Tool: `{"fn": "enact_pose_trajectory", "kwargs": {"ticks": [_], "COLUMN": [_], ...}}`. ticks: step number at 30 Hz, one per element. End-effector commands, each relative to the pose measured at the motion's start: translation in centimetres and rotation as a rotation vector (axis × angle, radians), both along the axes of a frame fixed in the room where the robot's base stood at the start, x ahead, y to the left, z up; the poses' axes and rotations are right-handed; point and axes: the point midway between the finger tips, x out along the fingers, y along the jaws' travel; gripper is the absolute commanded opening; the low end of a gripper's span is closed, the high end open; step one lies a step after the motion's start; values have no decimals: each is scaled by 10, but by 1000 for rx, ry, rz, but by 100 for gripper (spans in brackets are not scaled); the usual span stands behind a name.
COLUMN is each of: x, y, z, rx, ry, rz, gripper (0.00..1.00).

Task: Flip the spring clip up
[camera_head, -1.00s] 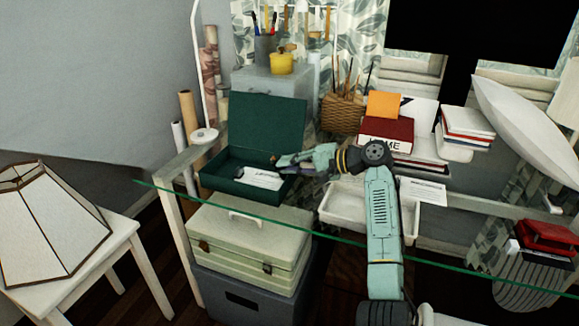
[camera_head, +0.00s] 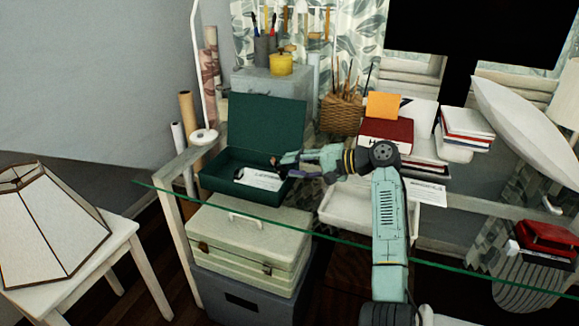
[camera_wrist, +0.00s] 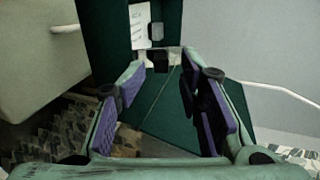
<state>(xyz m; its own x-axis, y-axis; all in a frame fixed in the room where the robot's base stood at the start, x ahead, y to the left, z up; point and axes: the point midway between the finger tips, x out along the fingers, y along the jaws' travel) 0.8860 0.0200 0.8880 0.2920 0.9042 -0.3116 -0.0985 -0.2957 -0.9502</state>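A dark green box file (camera_head: 222,178) stands open, its lid (camera_head: 265,125) tilted up at the back. White paper (camera_head: 262,180) lies inside, with a small dark piece that may be the spring clip (camera_head: 240,174) at its left end. In the wrist view, the paper (camera_wrist: 140,25) lies beyond the fingers, with a small black part (camera_wrist: 160,64) near the fingertips; I cannot tell whether it belongs to the clip. My gripper (camera_head: 284,160) is at the box's right side. In the wrist view my gripper (camera_wrist: 163,72) is open, its purple pads apart with nothing clearly between them.
The box file stands at the left end of a glass-edged desk. A wicker basket (camera_head: 341,114) and stacked books (camera_head: 386,134) stand to its right. A white tray (camera_head: 342,205) sits below my arm. A pale case (camera_head: 250,245) is beneath the desk.

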Motion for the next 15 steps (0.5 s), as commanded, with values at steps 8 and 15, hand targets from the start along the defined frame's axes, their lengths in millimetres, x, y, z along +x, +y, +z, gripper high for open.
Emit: {"fn": "enact_pose_trajectory", "kwargs": {"ticks": [8, 15], "x": [-13, -18], "y": [-39, -53], "z": [16, 21], "rx": [1, 1], "ry": [-4, -4], "rz": [-1, 0], "gripper": [33, 33]}}
